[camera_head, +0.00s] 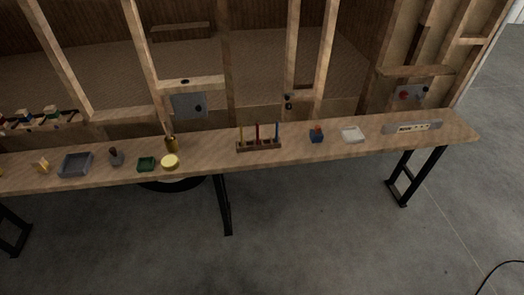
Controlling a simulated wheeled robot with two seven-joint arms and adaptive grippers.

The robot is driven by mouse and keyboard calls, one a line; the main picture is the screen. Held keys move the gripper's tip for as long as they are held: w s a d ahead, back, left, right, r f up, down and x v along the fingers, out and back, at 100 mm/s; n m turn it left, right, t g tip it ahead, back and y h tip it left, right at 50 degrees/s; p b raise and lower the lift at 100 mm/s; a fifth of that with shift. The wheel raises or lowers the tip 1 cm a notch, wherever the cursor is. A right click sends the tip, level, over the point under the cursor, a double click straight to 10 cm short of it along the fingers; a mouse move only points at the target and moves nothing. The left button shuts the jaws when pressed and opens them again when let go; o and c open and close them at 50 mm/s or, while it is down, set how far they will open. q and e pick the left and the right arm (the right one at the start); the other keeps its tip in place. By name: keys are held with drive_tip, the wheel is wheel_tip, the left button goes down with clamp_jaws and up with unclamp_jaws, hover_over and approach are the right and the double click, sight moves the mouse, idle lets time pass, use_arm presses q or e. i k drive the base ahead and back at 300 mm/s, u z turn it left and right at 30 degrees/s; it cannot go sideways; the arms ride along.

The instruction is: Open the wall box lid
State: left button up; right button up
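A grey wall box (189,105) is mounted on the wooden frame behind the bench, left of the middle of the head view. Its flat front looks closed, with a small dark spot near its right side. A second grey plate (411,92) with a red knob and a dark knob is fixed to the frame at the far right; I cannot tell whether it has a lid. Neither of my grippers shows in the head view.
A long wooden bench (215,150) on black legs runs across below the box. It carries a grey tray (65,172), a yellow round thing (170,161), a rack (258,149), a white dish (352,139) and a power strip (412,127).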

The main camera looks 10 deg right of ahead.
sight(191, 106)
drive_tip(key=u, duration=0.05)
drive_tip(key=k, duration=0.5)
drive_tip(key=z, duration=0.7)
drive_tip(key=i, duration=1.35)
drive_tip(key=u, duration=0.65)
